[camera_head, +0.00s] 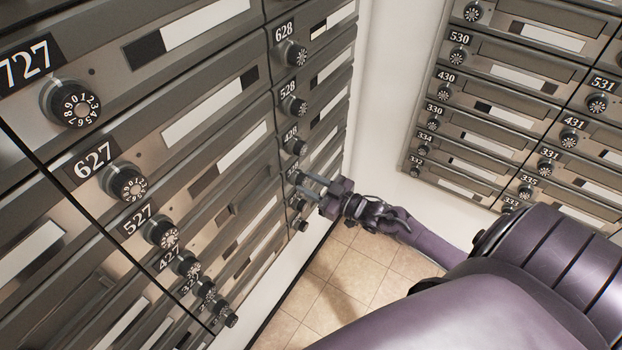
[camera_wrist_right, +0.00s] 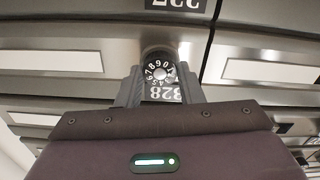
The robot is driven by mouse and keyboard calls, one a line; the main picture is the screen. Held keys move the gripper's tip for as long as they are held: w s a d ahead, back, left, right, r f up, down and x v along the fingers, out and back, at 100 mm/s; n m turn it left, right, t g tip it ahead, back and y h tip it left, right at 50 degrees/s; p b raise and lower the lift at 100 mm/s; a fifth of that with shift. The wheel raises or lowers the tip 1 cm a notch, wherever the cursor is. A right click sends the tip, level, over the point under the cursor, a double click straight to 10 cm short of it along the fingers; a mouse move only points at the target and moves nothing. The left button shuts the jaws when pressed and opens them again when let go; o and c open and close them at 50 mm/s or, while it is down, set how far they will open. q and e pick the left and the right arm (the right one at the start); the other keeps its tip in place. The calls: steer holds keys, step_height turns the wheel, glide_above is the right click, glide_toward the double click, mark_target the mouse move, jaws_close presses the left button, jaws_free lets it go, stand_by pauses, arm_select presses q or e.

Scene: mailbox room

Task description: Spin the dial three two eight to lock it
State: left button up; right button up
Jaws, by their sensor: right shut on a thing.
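The black dial (camera_wrist_right: 160,72) with white digits shows between the two fingers of my right gripper (camera_wrist_right: 158,86) in the right wrist view. My right gripper is shut on this dial, one finger on each side. In the head view my right gripper (camera_head: 309,187) reaches the lower part of the right column of the left mailbox wall, below the 428 dial (camera_head: 298,147). The held dial is mostly hidden there by the fingers. My left gripper is not in view.
Neighbouring dials include 528 (camera_head: 294,106), 628 (camera_head: 291,54), 627 (camera_head: 128,184) and 727 (camera_head: 72,103). Another mailbox bank (camera_head: 520,70) hangs on the wall at right. The tiled floor (camera_head: 345,275) below is clear.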

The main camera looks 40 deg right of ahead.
steer(key=shift+f+m, duration=0.1)
steer(key=shift+m, duration=0.6)
steer(key=o, duration=1)
steer(key=v, duration=0.8)
steer(key=shift+b, duration=0.3)
steer(key=shift+w, duration=0.1)
